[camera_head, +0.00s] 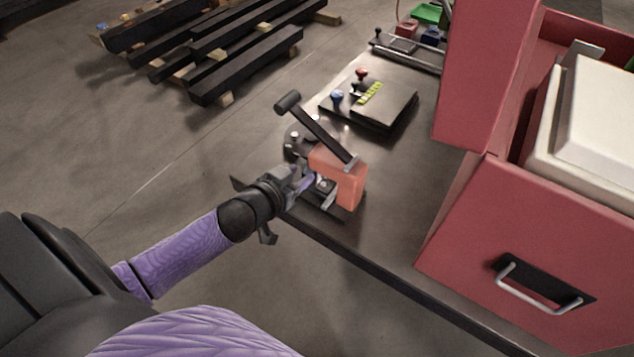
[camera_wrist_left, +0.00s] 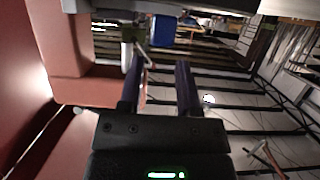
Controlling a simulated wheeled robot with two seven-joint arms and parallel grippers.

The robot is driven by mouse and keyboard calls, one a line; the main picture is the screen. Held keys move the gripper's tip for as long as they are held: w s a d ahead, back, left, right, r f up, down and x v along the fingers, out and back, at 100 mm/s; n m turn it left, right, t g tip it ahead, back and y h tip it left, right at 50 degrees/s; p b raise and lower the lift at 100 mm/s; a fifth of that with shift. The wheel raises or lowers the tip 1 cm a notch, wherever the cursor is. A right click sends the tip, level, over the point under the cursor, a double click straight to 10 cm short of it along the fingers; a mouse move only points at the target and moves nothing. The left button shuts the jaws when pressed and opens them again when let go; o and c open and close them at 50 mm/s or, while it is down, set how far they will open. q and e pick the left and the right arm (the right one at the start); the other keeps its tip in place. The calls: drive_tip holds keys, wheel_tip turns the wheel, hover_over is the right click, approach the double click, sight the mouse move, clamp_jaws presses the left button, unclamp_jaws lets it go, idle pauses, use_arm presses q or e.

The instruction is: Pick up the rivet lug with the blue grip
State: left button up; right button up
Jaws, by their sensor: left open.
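A small blue knob (camera_head: 337,96), which looks like the blue grip of the rivet lug, stands on the black plate (camera_head: 384,112) on the dark table. A red knob (camera_head: 361,73) stands behind it. The lug's lower part is too small to make out. My left gripper (camera_head: 308,183) is at the table's near left edge, in front of the blue knob and apart from it, close beside a salmon-orange block (camera_head: 346,180). In the left wrist view the two fingers (camera_wrist_left: 158,75) are apart with nothing clearly held between them. My right gripper is not in view.
A black-handled lever (camera_head: 315,128) rises beside the orange block, between my left gripper and the black plate. A large red machine (camera_head: 530,245) fills the right side. Green (camera_head: 428,13) and blue bins stand at the back. Dark beams (camera_head: 245,65) lie on the floor at upper left.

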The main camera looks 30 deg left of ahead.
sight(306, 173)
use_arm(q)
drive_tip(key=x, duration=0.2)
drive_tip(key=f+b+x, duration=0.1)
drive_tip(key=x, duration=0.1)
drive_tip(key=shift+w+f, duration=0.15)
drive_tip(key=shift+c, duration=0.5)
clamp_jaws()
